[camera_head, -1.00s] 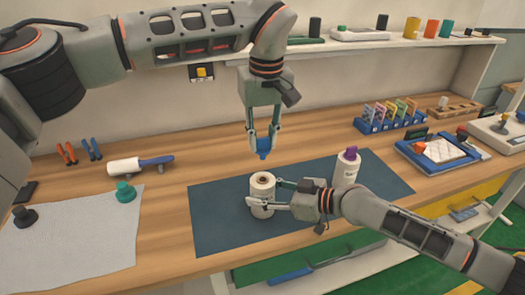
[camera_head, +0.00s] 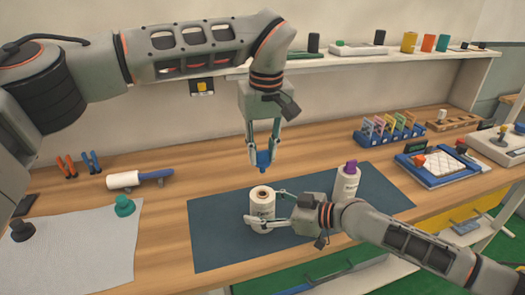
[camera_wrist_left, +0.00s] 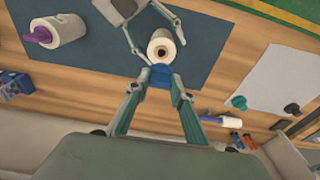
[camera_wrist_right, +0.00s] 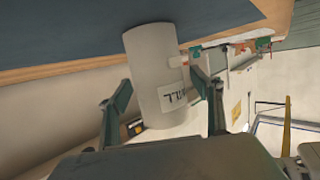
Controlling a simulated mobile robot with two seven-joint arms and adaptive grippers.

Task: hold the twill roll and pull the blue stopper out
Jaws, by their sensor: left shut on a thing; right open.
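The twill roll (camera_head: 262,212) is a white cylinder standing upright on the dark blue mat (camera_head: 215,235), its round top hole bare. The blue stopper (camera_head: 263,161) hangs above the roll, apart from it. My left gripper (camera_head: 263,152) is shut on the stopper; the left wrist view shows the stopper (camera_wrist_left: 160,76) between its fingertips, with the roll (camera_wrist_left: 162,47) beyond. My right gripper (camera_head: 266,206) is open around the roll's side, one finger in front and one behind. In the right wrist view the roll (camera_wrist_right: 155,60) with its printed label stands between the open fingers.
A white roll with a purple stopper (camera_head: 347,183) stands on the mat just right of my right gripper. A pale cloth (camera_head: 75,245) with a green knob (camera_head: 124,206) lies at left. A blue rack (camera_head: 390,130) and tray (camera_head: 440,165) are at right.

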